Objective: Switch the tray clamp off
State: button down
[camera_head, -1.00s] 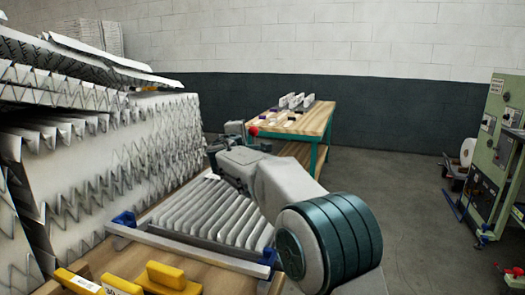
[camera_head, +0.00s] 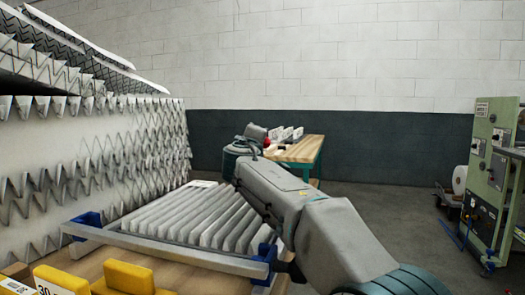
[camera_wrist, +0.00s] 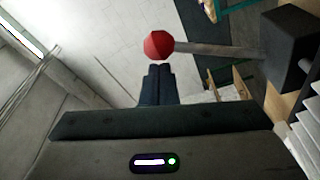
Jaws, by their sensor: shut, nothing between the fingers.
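A red ball knob (camera_wrist: 158,45) on a grey lever (camera_wrist: 205,49) shows in the wrist view. The lever runs right to a dark block (camera_wrist: 288,48). My gripper (camera_wrist: 158,70) is shut and empty, its fingertips just below the knob in the picture. I cannot tell whether they touch it. In the head view a small red spot, likely the knob (camera_head: 267,142), shows beside my wrist, which hides the fingers. A metal tray frame (camera_head: 165,252) with blue corner pieces (camera_head: 86,224) holds a white pleated filter (camera_head: 190,218).
Tall stacks of pleated filters (camera_head: 90,150) stand close on the left. Yellow blocks (camera_head: 128,277) lie at the near table edge. A wooden table (camera_head: 305,150) stands behind. A green control cabinet (camera_head: 492,170) is at the far right. The floor between is clear.

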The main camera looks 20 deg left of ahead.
jog(key=shift+d+f, duration=0.15)
jog(key=shift+d, duration=0.25)
dwell(0.3)
jog(key=s+a, duration=0.1)
jog(key=s, duration=1)
jog(key=shift+s+a+r+b, duration=0.3)
jog(key=shift+a+r+b, duration=0.1)
